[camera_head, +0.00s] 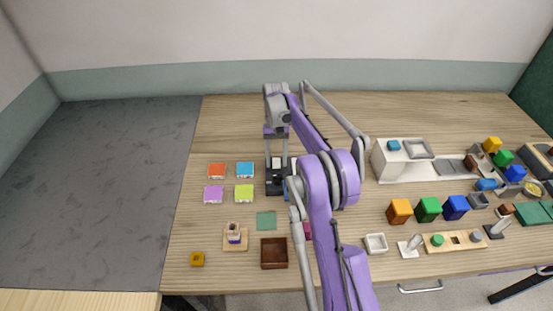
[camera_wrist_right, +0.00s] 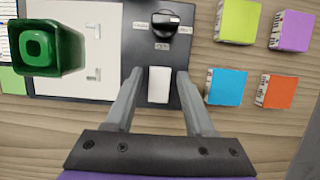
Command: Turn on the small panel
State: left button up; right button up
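The small panel is a black plate (camera_wrist_right: 166,50) with a round black knob (camera_wrist_right: 165,26) and a white rocker-like piece (camera_wrist_right: 158,84). Small labels sit around the knob. In the head view the dark panel (camera_head: 274,188) is partly covered by my right arm. My right gripper (camera_wrist_right: 159,76) is over the panel, its two fingers on either side of the white piece. Gaps show between each finger and the white piece, so the gripper is open. The same gripper shows in the head view (camera_head: 277,163). My left gripper is in neither view.
Lime (camera_wrist_right: 236,20), purple (camera_wrist_right: 290,30), blue (camera_wrist_right: 226,86) and orange (camera_wrist_right: 275,91) cubes stand beside the panel. The wooden table (camera_head: 240,120) is bare behind the panel.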

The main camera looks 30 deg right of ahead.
aim_at(276, 159)
jog(key=shift+o, duration=0.4)
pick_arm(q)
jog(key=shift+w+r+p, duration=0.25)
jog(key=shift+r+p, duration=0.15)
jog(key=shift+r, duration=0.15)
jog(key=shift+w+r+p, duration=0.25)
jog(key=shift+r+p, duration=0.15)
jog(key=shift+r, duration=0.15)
pick_arm(e)
jog(key=v, duration=1)
jog(key=shift+r, duration=0.35)
jog(key=shift+w+d, duration=0.1)
jog(key=shift+d, duration=0.05)
